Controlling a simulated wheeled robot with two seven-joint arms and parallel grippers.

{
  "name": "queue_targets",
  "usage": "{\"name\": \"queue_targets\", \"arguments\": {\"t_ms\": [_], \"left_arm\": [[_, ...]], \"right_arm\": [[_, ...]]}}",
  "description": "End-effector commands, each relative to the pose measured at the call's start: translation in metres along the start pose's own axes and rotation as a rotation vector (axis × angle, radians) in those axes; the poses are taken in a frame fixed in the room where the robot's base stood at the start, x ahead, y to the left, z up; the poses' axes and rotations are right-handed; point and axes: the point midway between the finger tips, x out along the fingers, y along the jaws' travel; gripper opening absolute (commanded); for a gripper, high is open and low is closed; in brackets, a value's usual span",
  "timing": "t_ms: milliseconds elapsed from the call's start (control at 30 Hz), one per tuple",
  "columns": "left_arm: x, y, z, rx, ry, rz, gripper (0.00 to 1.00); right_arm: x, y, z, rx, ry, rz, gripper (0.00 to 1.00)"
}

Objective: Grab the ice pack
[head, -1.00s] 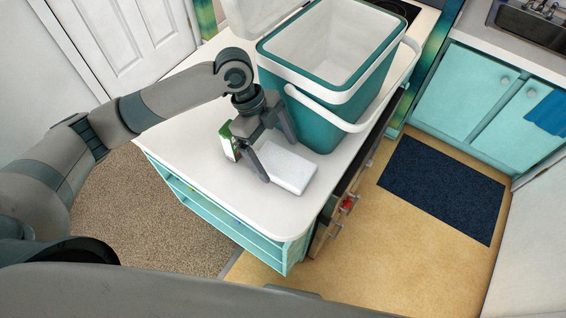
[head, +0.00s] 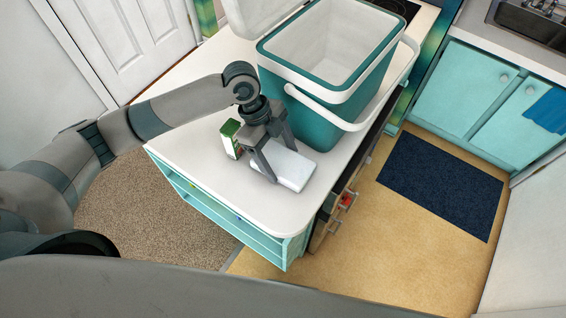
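The ice pack (head: 297,172) is a flat white slab lying on the white counter in front of the cooler. My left gripper (head: 282,166) is over its left part, pointing down, with its fingers spread apart. One finger is at the near side of the pack and the other at its far side, by the cooler. Whether they touch the pack I cannot tell. The gripper hides part of the pack's left end. My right gripper is not in view.
A teal and white cooler (head: 318,124) stands open just behind the pack, its white handle (head: 327,119) hanging toward it. A small green and white carton (head: 230,139) stands close to the left of my gripper. The counter's front (head: 245,205) is clear.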

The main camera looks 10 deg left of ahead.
Motion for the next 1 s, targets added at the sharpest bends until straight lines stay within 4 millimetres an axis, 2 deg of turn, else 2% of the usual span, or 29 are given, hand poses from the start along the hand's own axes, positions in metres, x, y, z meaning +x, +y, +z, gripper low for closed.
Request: {"name": "queue_targets", "arguments": {"t_ms": [367,567,767,1000], "left_arm": [[-0.004,-0.001,-0.001,0.001,0.0,-0.002,0.35],[-0.018,-0.002,-0.008,0.002,0.001,-0.004,0.35],[-0.049,-0.002,-0.02,0.005,0.0,-0.006,0.35],[-0.098,-0.002,-0.041,0.005,-0.001,-0.007,0.35]], "right_arm": [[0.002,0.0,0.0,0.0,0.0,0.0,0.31],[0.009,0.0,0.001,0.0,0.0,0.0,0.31],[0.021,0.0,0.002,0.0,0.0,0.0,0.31],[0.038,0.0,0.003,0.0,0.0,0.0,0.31]]}}
